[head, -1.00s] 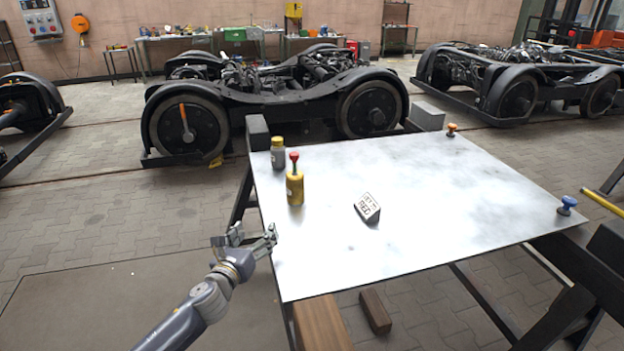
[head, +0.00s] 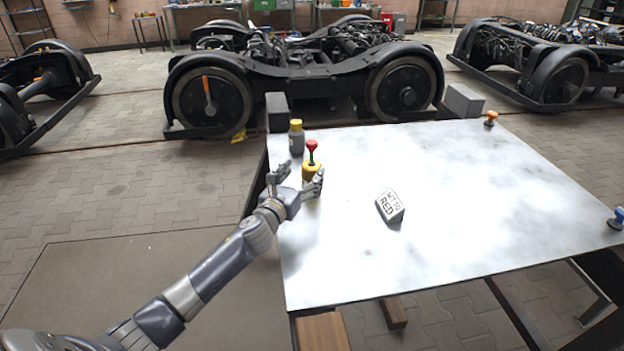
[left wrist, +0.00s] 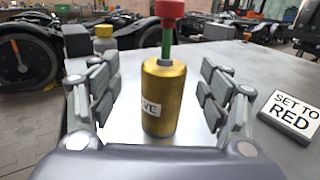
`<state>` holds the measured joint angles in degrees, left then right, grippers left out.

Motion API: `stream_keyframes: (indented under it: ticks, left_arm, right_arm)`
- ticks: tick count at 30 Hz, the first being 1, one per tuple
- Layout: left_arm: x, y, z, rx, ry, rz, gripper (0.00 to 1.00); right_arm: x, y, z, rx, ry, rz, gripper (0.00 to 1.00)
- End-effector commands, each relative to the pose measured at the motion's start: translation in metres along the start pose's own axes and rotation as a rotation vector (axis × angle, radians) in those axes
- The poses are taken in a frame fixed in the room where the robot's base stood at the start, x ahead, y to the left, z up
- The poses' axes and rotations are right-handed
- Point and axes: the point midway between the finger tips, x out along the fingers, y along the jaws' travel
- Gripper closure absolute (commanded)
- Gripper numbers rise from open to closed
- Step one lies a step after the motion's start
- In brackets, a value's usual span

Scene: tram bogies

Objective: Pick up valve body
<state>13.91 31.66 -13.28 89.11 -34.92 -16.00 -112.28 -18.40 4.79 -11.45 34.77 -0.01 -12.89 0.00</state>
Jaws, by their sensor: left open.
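The valve body is a yellow-gold cylinder with a green stem and a red knob, upright on the metal table. In the left wrist view the valve body (left wrist: 163,97) stands between the open fingers, with a white label partly readable as "VE". In the head view the valve body (head: 312,171) is partly hidden by my left gripper (head: 295,186). My left gripper also shows in the left wrist view (left wrist: 160,100), open, with a gap on each side of the cylinder. My right gripper is not in view.
A grey bottle with a yellow cap (head: 296,138) stands just behind the valve body. A sign reading "SET TO RED" (head: 390,206) lies to the right. An orange knob (head: 491,118) and a blue knob (head: 617,217) sit near the right edge. The table's middle (head: 450,190) is clear.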

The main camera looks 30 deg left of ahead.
Motion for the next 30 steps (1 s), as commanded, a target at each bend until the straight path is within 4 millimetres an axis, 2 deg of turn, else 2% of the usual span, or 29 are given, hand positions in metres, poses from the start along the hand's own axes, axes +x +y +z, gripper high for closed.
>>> stream_keyframes:
  ticks: [4,8,13,22,29,30]
  left_arm:
    - [0.016,-0.004,0.0,-0.004,-0.001,0.0,0.29]
    - [0.033,-0.006,-0.002,-0.004,-0.001,0.002,0.29]
    - [0.048,-0.006,-0.002,-0.003,0.0,0.001,0.29]
    - [0.05,-0.006,-0.003,-0.001,0.0,0.0,0.29]
    - [0.05,-0.006,-0.003,-0.001,0.0,0.0,0.81]
    - [0.05,-0.006,-0.003,-0.001,0.0,0.0,0.81]
  right_arm:
    - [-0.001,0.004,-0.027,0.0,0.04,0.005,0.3]
    - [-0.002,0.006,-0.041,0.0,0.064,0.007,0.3]
    - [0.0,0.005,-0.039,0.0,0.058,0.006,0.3]
    - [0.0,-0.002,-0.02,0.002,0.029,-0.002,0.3]
    - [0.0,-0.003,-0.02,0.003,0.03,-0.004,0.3]
    - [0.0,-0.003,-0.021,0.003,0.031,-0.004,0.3]
